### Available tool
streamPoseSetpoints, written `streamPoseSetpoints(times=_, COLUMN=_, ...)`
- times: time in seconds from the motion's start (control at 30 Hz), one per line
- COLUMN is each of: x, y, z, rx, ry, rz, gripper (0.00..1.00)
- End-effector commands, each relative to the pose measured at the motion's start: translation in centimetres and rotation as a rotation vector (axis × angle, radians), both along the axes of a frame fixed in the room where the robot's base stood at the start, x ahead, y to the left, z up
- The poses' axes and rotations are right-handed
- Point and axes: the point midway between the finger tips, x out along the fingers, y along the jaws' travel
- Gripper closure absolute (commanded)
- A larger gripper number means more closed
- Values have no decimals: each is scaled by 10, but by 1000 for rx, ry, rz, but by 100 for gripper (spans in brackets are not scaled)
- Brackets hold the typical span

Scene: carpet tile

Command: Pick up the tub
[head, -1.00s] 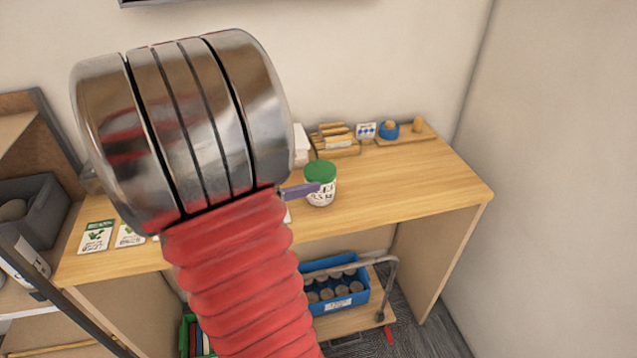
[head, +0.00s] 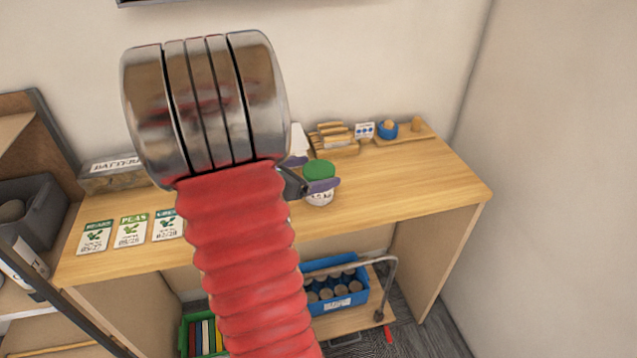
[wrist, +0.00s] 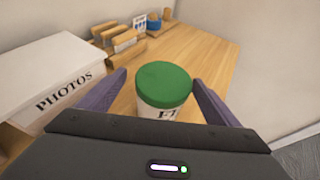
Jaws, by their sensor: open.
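The tub (head: 320,196) is white with dark lettering and a green lid, and stands upright on the wooden desk. In the wrist view the tub (wrist: 164,90) sits between the two purple fingers of my gripper (wrist: 158,92). The fingers are spread, with a gap on the left side and a smaller one on the right. In the head view my gripper (head: 309,174) is at the tub, one finger in front of it and one behind to the left. My red arm and metal wrist hide part of the desk.
A white box marked PHOTOS (wrist: 60,80) stands left of the tub. Behind are a wooden card rack (head: 334,140) and a blue pot (head: 387,131). A BATTERIES box (head: 112,172) and seed cards (head: 131,230) lie at left. The desk's right side is clear.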

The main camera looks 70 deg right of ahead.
Motion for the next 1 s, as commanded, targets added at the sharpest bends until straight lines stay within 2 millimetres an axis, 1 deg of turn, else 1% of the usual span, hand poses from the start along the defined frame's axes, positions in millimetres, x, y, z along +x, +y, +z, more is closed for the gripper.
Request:
streamPoseSetpoints(times=0.17, x=-3, y=-4, z=-2, rx=-1, ry=1, rz=-1, gripper=15)
streamPoseSetpoints(times=0.4, x=-20, y=-25, z=-12, rx=1, ry=2, rz=-2, gripper=15)
streamPoseSetpoints(times=0.57, x=-26, y=-38, z=-18, rx=0, ry=0, rz=0, gripper=15)
streamPoseSetpoints(times=1.0, x=-27, y=-40, z=-18, rx=0, ry=0, rz=1, gripper=15)
